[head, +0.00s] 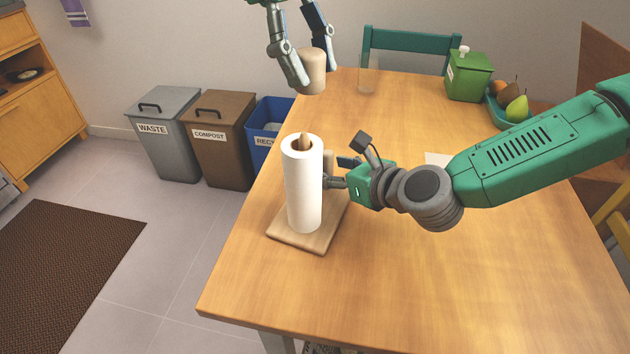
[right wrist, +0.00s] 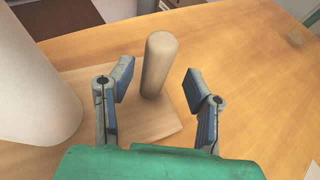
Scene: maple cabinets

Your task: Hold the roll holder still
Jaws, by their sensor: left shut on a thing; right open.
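The roll holder has a square wooden base (head: 303,242), with a white paper roll (head: 304,190) upright on it. A tan wooden centre rod (head: 304,143) shows at the roll's top. A short side peg (right wrist: 158,65) rises from the base (right wrist: 165,127); the roll (right wrist: 32,85) is left of it in the right wrist view. My right gripper (head: 338,172) is open, with its fingers (right wrist: 160,82) on either side of the peg and gaps showing. My left gripper (head: 316,78) is shut on a tan wooden knob (head: 313,62), held up beyond the roll.
The wooden table (head: 430,280) is mostly clear in front. A drinking glass (head: 368,77), a green box (head: 468,77) and a fruit tray (head: 506,117) stand toward the back. Waste (head: 165,140), compost (head: 221,145) and blue recycling (head: 262,130) bins stand on the floor left of the table.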

